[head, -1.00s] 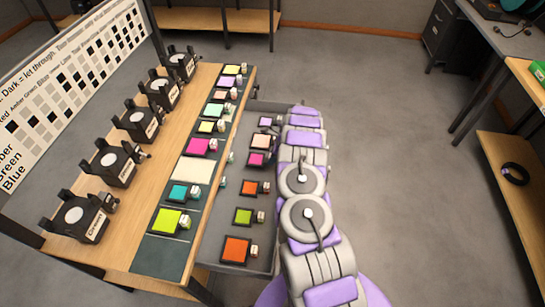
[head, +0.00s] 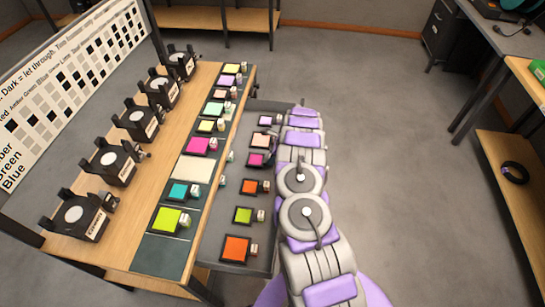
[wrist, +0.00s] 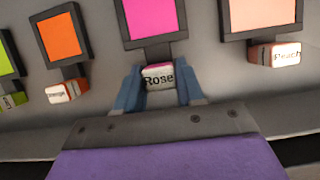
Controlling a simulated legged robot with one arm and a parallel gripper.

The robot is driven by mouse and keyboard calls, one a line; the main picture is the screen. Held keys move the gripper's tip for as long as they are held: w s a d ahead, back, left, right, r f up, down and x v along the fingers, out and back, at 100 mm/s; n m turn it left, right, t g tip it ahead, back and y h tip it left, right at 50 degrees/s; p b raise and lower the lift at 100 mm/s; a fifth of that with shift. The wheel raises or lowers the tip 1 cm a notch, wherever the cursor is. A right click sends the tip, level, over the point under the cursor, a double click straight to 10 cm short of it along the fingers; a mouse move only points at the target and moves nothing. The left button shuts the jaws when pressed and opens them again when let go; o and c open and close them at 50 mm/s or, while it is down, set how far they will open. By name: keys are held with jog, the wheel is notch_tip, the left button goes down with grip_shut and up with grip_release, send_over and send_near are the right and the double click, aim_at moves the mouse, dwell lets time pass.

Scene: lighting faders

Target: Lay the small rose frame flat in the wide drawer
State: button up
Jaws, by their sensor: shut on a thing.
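The small rose frame (head: 256,160) is a dark square frame with a pink pane, in the wide drawer (head: 222,218). It lies in the row with the other frames and looks flat, though any small gap beneath it is hard to tell. In the wrist view the frame (wrist: 149,18) shows its pink pane and a white block labelled "Rose" (wrist: 158,77). My gripper (wrist: 158,85) is shut on that block, one blue finger on each side. In the head view my arm hides the gripper.
The peach frame (wrist: 262,14) and orange frame (wrist: 62,38) lie on either side. A larger pink frame (head: 199,146) is on the bench among several others. Black lamps (head: 80,215) stand along the bench. Open floor is to the right.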

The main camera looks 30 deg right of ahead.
jog(key=shift+f, duration=0.7)
jog(key=o, duration=1.2)
jog(key=shift+w+a+r+p+v, duration=0.25)
jog(key=shift+p+v, duration=1.4)
jog(key=shift+v, duration=2.3)
jog(key=shift+w+a+r+p+v, duration=0.1)
jog(key=shift+w+a+p+v, duration=0.2)
jog(key=shift+p+v, duration=2.5)
jog(key=shift+w+a+r+p+v, duration=0.15)
jog(key=shift+a+p+v, duration=0.3)
jog(key=shift+v, duration=4.65)
jog(key=shift+d, duration=0.1)
